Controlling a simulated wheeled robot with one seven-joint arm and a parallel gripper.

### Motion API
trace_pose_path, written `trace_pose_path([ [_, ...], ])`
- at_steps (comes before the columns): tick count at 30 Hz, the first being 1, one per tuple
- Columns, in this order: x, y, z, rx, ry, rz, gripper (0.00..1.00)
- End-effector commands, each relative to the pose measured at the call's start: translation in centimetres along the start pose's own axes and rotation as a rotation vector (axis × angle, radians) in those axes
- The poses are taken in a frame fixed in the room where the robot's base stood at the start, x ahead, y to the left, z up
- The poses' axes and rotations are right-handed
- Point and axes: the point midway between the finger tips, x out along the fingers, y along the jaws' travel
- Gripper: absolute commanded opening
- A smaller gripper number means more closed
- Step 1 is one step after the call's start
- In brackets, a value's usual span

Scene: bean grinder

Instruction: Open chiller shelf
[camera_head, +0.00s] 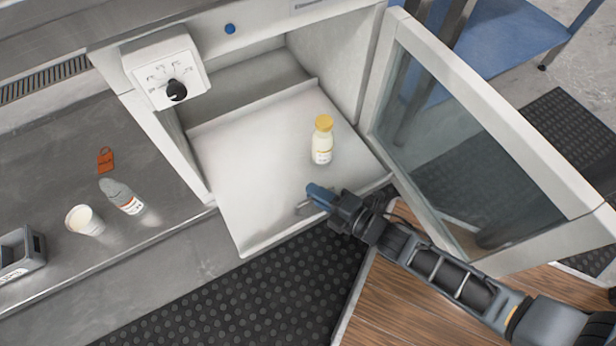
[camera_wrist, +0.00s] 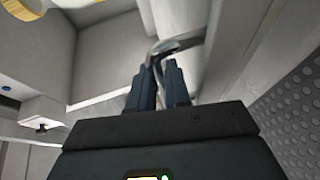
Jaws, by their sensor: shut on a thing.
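The chiller shelf (camera_head: 250,175) is a white pull-out tray that sticks out of the chiller's front opening, past the cabinet edge. A small bottle with a yellow cap (camera_head: 322,142) stands upright on it. My gripper (camera_head: 312,194) is at the shelf's front edge, shut on the shelf handle (camera_head: 303,208). In the wrist view the metal handle (camera_wrist: 178,44) passes between the fingers (camera_wrist: 160,75). The chiller's glass door (camera_head: 470,150) stands wide open at the right.
A control box with a black knob (camera_head: 175,90) is on the chiller front at upper left. A black studded mat (camera_head: 230,300) lies below.

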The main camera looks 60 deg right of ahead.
Motion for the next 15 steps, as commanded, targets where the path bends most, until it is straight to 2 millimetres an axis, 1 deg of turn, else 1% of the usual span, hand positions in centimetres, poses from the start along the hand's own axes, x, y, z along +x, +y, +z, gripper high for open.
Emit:
trace_pose_path([
  [1,-0.7,-0.2,-0.2,0.002,-0.001,-0.003,0.0],
  [6,-2.2,-0.6,-0.8,0.0,-0.001,-0.003,0.0],
  [15,-3.1,-0.7,-1.3,0.0,0.0,-0.001,0.0],
])
